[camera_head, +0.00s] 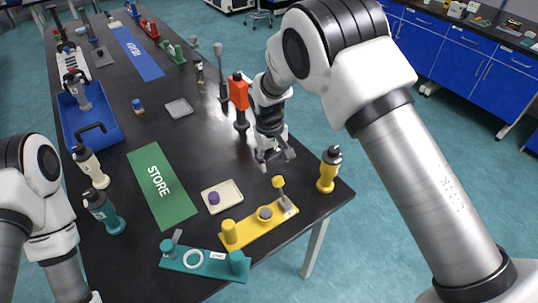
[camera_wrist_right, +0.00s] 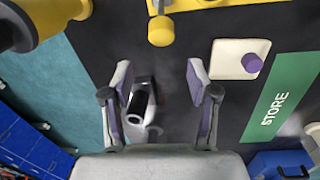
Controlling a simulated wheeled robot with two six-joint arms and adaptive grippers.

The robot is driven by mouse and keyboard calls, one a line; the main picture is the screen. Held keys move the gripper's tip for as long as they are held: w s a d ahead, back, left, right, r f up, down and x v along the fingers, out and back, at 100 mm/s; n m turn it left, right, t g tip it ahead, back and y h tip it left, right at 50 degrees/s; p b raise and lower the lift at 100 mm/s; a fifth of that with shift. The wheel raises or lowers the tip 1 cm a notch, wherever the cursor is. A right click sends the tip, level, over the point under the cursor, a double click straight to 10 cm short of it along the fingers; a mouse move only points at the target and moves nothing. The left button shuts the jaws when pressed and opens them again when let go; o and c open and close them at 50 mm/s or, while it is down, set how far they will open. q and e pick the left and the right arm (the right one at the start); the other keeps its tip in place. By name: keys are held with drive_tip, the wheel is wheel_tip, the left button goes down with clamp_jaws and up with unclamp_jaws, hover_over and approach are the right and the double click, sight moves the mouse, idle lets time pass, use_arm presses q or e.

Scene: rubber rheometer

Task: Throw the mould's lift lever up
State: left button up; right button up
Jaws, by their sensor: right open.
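A yellow fixture (camera_head: 250,229) sits near the front right of the table, with an upright yellow post and a round grey part in a ring. At its right end a short grey lever with a yellow knob (camera_head: 278,182) stands up at a tilt. The knob also shows at the top of the right wrist view (camera_wrist_right: 161,31). A teal fixture (camera_head: 207,264) with a white ring and a grey lever (camera_head: 177,238) lies in front. My right gripper (camera_head: 275,157) is open, pointing down, just behind the yellow knob and apart from it. My left gripper is outside the view.
A yellow bottle-like tool (camera_head: 328,170) stands right of the gripper near the table edge. A cream tray (camera_head: 221,197) holds a purple piece. A red-orange block (camera_head: 238,92) stands behind. The green STORE mat (camera_head: 160,187) and blue bin (camera_head: 88,120) are left.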

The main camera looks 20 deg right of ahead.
sight(277, 179)
drive_tip(key=s+f+b, duration=0.3)
drive_tip(key=b, duration=0.1)
drive_tip(key=shift+d+b, duration=0.15)
drive_tip(key=shift+b, duration=0.15)
drive_tip(key=f, duration=0.1)
drive_tip(key=w+f+b, duration=0.1)
drive_tip(key=f+b, duration=0.1)
drive_tip(key=f, duration=0.1)
drive_tip(key=shift+w+d+f, duration=0.1)
drive_tip(key=shift+w+d, duration=0.1)
drive_tip(key=shift+w, duration=0.3)
drive_tip(key=shift+s+r, duration=0.25)
drive_tip(key=shift+r, duration=0.05)
drive_tip(key=shift+s+r, duration=0.2)
drive_tip(key=shift+s, duration=0.05)
drive_tip(key=shift+c, duration=1.4)
drive_tip(key=c, duration=0.5)
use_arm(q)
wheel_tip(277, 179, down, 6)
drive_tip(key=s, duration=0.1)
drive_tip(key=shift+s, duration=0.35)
use_arm(e)
drive_tip(key=shift+f, duration=0.1)
clamp_jaws()
